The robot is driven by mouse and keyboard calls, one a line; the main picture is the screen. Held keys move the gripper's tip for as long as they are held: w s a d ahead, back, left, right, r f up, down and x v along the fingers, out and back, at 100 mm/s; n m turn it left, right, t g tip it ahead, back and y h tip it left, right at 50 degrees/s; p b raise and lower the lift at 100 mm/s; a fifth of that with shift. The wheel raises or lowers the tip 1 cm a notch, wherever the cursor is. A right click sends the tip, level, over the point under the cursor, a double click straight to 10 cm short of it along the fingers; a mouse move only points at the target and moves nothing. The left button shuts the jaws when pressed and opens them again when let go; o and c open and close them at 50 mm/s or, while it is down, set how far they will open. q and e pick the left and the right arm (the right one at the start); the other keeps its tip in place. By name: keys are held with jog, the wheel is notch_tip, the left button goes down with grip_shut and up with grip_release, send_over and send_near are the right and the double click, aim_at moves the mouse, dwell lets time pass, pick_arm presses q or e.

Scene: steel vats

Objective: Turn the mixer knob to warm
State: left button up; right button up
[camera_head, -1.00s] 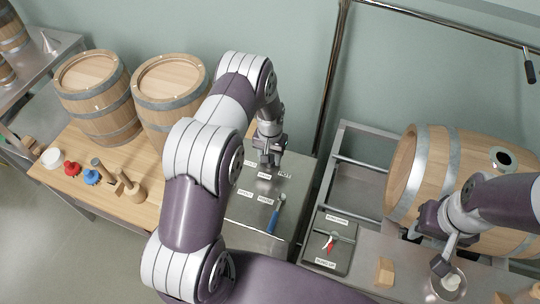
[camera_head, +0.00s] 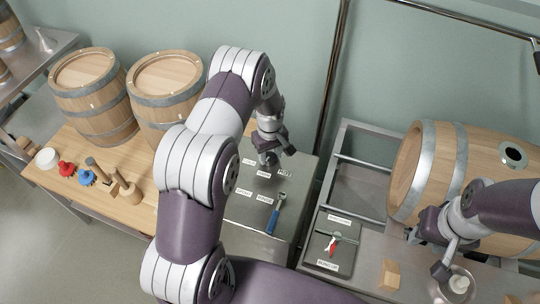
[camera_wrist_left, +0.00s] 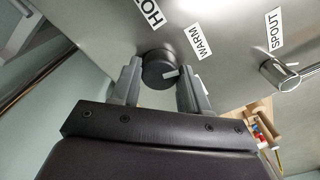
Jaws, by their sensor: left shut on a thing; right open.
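The dark round mixer knob (camera_wrist_left: 158,68) sits on the steel panel in the left wrist view, with a light pointer mark on its right side. The WARM label (camera_wrist_left: 201,41) is above and right of the knob, and the HOT label (camera_wrist_left: 150,12) is above it. The pointer does not aim squarely at either label. My left gripper (camera_wrist_left: 160,84) has one finger on each side of the knob and is shut on it. In the head view my left gripper (camera_head: 270,150) hides the knob. My right gripper (camera_head: 442,268) is open at the lower right.
A spout fitting (camera_wrist_left: 280,75) sticks out beside the SPOUT label. A blue-handled tool or lever (camera_head: 273,220) lies on the steel top (camera_head: 250,222). Barrels stand at left, and a lying barrel (camera_head: 460,160) is at right. A small pale vessel (camera_head: 458,284) is beside my right gripper.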

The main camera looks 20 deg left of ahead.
aim_at(269, 156)
pick_arm(q)
jog(key=shift+n+b, duration=0.3)
jog(key=shift+n, duration=0.9)
jog(key=o, duration=0.9)
jog(key=shift+c, duration=0.2)
jog(key=shift+o, duration=0.9)
jog(key=shift+w+a, duration=0.1)
notch_tip(269, 156, up, 13)
jog(key=b, duration=0.3)
jog(key=shift+f, duration=0.2)
